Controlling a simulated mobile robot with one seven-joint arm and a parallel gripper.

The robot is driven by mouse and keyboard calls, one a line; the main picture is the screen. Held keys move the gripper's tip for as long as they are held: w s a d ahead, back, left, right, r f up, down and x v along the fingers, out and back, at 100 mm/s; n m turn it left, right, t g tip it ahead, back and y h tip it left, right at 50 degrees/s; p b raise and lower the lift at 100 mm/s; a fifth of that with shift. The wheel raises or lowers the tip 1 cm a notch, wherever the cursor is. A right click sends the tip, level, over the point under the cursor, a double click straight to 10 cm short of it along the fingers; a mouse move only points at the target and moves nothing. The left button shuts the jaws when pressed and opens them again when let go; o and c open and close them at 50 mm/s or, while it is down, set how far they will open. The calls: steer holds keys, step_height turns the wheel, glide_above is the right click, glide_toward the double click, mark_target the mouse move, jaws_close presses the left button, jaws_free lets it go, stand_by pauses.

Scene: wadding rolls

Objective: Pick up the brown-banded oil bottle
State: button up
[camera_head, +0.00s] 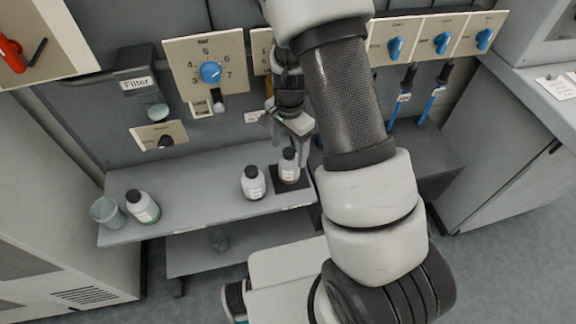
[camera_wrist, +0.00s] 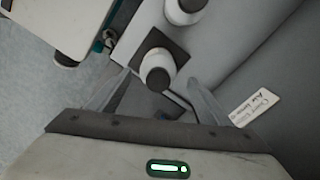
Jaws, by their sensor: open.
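The brown-banded oil bottle (camera_head: 288,168) is white with a black cap and stands upright on a dark square pad at the shelf's right end. Its band shows only faintly in the head view. In the wrist view the bottle (camera_wrist: 156,62) is seen from above, dark cap toward me. My gripper (camera_head: 297,137) is above and close to this bottle, pointing down. In the wrist view my gripper (camera_wrist: 158,78) is open, with one finger on each side of the cap in the picture. It holds nothing; the height gap is hard to tell.
A second white bottle (camera_head: 253,183) stands just left of it. A green-banded bottle (camera_head: 142,206) and a glass beaker (camera_head: 107,212) stand at the left of the grey shelf (camera_head: 195,205). A dial panel (camera_head: 208,72) is behind. The shelf's middle is clear.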

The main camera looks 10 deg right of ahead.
mark_target(290, 162)
step_height(290, 162, down, 7)
steer(key=shift+s+r+b, duration=0.1)
steer(key=shift+s+b, duration=0.05)
steer(key=shift+b, duration=0.7)
steer(key=c, duration=1.3)
steer(key=shift+r, duration=0.15)
steer(key=shift+s+r+p, duration=0.2)
steer(key=shift+r+p, duration=0.15)
steer(key=shift+r, duration=0.2)
step_height(290, 162, up, 6)
steer(key=shift+f+p, duration=0.15)
steer(key=shift+p, duration=0.7)
steer(key=s+p, duration=1.2)
steer(key=s, duration=0.7)
steer(key=shift+s, duration=0.3)
